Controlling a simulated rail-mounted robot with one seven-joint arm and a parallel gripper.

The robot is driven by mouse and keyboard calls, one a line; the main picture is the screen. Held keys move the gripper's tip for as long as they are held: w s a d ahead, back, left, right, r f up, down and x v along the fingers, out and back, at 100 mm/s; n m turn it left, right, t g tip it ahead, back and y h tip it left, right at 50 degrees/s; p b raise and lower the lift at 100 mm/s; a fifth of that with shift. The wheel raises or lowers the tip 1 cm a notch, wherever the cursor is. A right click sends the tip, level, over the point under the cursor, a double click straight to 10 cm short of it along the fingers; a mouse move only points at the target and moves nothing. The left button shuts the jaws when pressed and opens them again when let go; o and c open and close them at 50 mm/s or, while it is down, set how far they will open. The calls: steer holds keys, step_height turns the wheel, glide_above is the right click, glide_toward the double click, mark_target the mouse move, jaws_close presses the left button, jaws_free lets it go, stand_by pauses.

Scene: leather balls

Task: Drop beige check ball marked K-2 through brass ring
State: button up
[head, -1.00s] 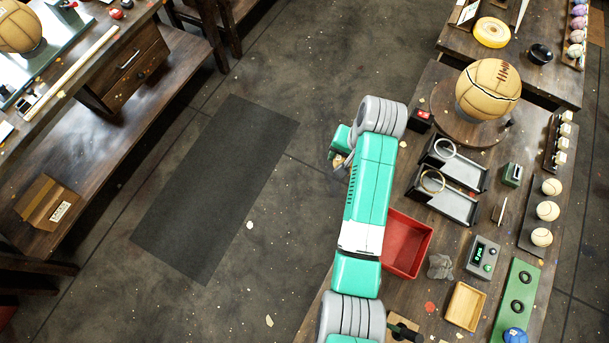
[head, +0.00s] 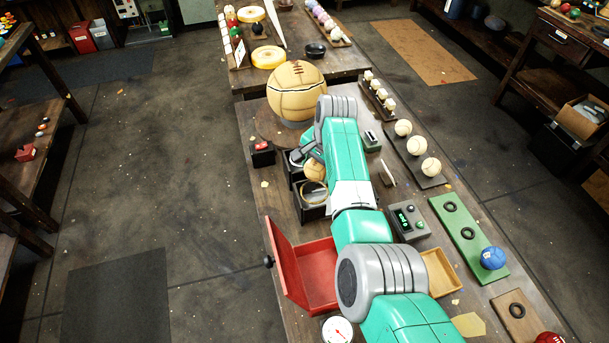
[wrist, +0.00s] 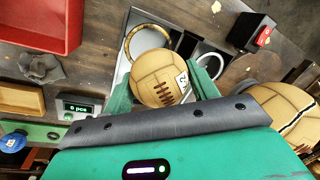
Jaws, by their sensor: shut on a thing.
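A beige panelled ball with brown lacing (wrist: 160,78) is held between the green fingers of my gripper (wrist: 162,88) in the wrist view. A white label with a dark mark shows at its right side; I cannot read it fully. The ball also shows in the head view (head: 314,171), beside my gripper (head: 311,158). The brass ring (wrist: 127,45) is just behind and left of the ball in the wrist view, partly hidden by it. In the head view the brass ring (head: 313,203) lies just below the ball, over a dark tray. The ball appears apart from and above the ring.
A silver ring (wrist: 219,60) stands beside the brass one. A large cracked ball (head: 297,92) rests on a round stand behind. A red bin (head: 284,262), a counter reading 0 pcs (wrist: 78,107) and a red-button box (head: 262,150) are nearby. Several pale balls (head: 417,146) line the right.

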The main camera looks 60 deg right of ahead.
step_height(320, 180, down, 7)
steer(key=b, duration=0.6)
steer(key=shift+a+f, duration=0.15)
steer(key=shift+f, duration=0.05)
steer(key=o, duration=0.6)
steer(key=shift+f, duration=0.1)
steer(key=o, duration=0.5)
steer(key=shift+w+b, duration=0.3)
steer(key=shift+s, duration=0.1)
step_height(320, 180, up, 10)
steer(key=p, duration=0.8)
steer(key=shift+s+f, duration=0.1)
steer(key=shift+s, duration=0.05)
steer(key=shift+f, duration=0.1)
